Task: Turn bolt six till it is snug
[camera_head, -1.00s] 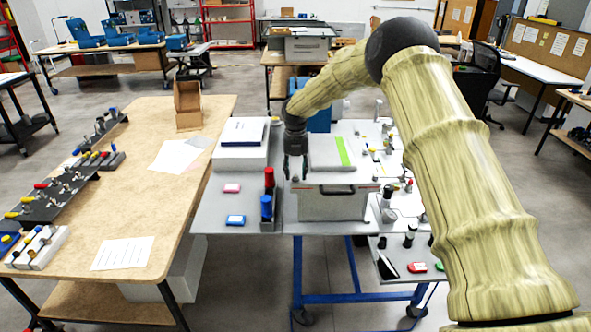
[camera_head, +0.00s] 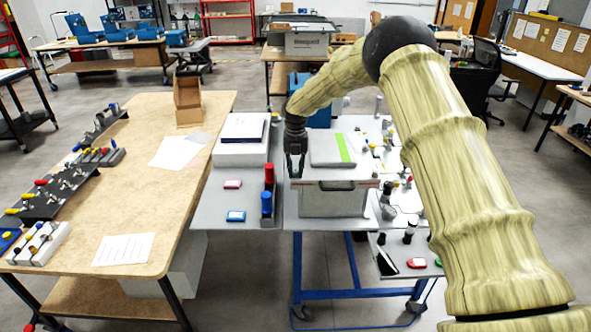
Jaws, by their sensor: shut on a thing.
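My gripper (camera_head: 295,168) points down at the left edge of the grey analyser box (camera_head: 333,203), beside its lid panel with a green stripe (camera_head: 332,149). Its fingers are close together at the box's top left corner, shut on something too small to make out. Bolt six cannot be told apart at this size; the fingers and the box top hide any bolt there. The box stands on the grey worktable (camera_head: 240,192) with the blue frame.
Left of the box stand a red cylinder (camera_head: 269,174), a blue cylinder (camera_head: 266,203), a pink block (camera_head: 232,184) and a blue block (camera_head: 236,216). A white box (camera_head: 240,154) is behind them. Several small parts lie to the right. A wooden table (camera_head: 150,190) is at left.

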